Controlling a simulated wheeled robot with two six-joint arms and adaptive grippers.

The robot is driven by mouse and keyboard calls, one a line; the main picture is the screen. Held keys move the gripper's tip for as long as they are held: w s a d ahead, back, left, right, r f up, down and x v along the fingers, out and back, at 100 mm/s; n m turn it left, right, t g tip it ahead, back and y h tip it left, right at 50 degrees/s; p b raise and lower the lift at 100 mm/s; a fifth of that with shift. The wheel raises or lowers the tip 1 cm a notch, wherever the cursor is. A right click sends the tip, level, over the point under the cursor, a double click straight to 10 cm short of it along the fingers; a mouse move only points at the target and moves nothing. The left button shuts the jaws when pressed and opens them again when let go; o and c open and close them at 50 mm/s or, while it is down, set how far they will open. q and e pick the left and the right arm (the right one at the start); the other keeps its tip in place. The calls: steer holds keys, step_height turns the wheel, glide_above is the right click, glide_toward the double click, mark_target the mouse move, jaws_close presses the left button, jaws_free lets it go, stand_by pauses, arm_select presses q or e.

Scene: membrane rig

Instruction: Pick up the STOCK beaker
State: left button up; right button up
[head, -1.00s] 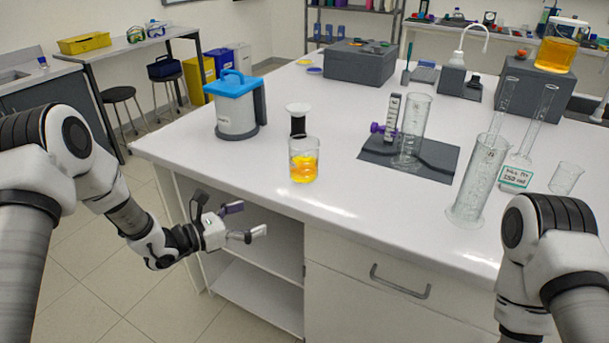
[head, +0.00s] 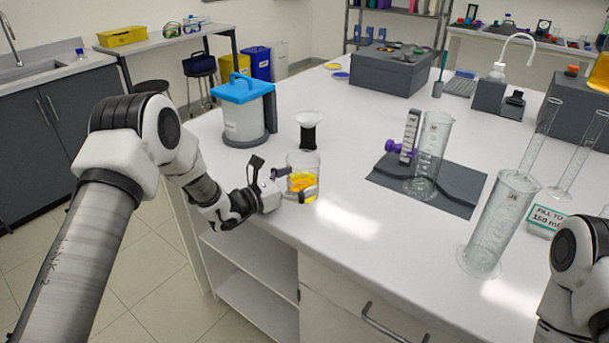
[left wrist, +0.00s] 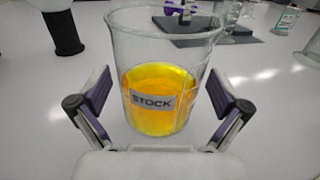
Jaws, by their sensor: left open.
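The STOCK beaker (head: 303,165) is a clear glass beaker with yellow-orange liquid, upright near the bench's front left edge. In the left wrist view the beaker (left wrist: 155,100) fills the middle, its STOCK label facing me. My left gripper (head: 295,183) is open at the beaker, one finger on each side of it. In the left wrist view its fingers (left wrist: 158,112) stand apart from the glass, with gaps showing on both sides. My right arm shows at the lower right of the head view, but its gripper is out of sight.
A black-bodied piece with a white funnel-like top (head: 309,130) stands just behind the beaker. A blue-lidded container (head: 243,112) is to its left. A dark mat (head: 455,192) bears a clear cylinder (head: 429,155). A larger cylinder (head: 497,225) stands at right. Bench between is clear.

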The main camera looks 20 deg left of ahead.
mark_target(316, 160)
arm_select(q)
steer(key=shift+x, duration=0.9)
steer(key=shift+s+a, duration=0.1)
steer(key=shift+s, duration=0.05)
steer(key=shift+c, duration=1.1)
steer(key=c, duration=1.1)
steer(key=shift+r+b, duration=0.6)
steer(key=shift+r, duration=1.2)
steer(key=shift+s+a+r+b, duration=0.25)
steer(key=shift+s+a, duration=0.8)
steer(key=shift+s, duration=1.4)
steer(key=shift+s+a+r+b, duration=0.3)
steer(key=shift+s+a, duration=0.7)
steer(key=shift+s, duration=1.45)
steer(key=shift+s+a+r+b, duration=0.1)
steer(key=shift+s+a+b, duration=0.3)
steer(key=shift+s+a, duration=1.35)
steer(key=shift+s+d, duration=0.7)
